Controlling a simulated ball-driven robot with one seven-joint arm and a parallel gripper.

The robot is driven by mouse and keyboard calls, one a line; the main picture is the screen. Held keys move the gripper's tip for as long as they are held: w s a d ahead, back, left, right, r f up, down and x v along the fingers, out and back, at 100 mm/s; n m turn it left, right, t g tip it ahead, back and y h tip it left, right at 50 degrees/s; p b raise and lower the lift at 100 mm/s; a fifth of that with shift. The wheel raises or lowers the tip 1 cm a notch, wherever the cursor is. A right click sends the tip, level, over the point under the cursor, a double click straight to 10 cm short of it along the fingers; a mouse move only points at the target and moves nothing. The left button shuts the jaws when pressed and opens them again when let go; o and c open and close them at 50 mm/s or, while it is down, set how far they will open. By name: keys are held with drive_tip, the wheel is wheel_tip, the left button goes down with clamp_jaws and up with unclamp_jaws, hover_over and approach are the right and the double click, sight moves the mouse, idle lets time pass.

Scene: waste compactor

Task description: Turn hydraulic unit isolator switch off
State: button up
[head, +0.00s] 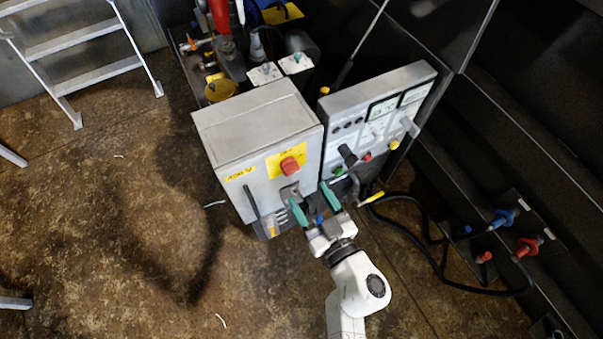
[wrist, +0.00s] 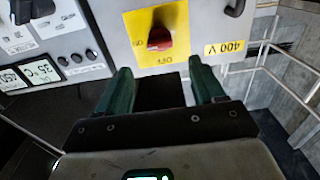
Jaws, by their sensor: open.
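The isolator switch is a red knob (head: 289,165) on a yellow plate (head: 275,163), on the front of a light grey cabinet (head: 230,150). In the wrist view the red knob (wrist: 159,38) sits on the yellow plate (wrist: 177,18), just beyond the fingertips and between their lines.
A control panel (head: 350,110) with buttons stands right of the cabinet. A dark handle (head: 252,205) is low on the cabinet front. A black hose (head: 420,220) and red and blue couplings (head: 502,218) lie right. A ladder (head: 85,45) is far left; the brown floor between is free.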

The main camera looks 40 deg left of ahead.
sight(294, 172)
drive_tip(key=b+x, duration=0.1)
drive_tip(key=x, duration=0.6)
drive_tip(key=shift+s, duration=0.1)
drive_tip(key=shift+c, duration=0.3)
drive_tip(key=c, duration=1)
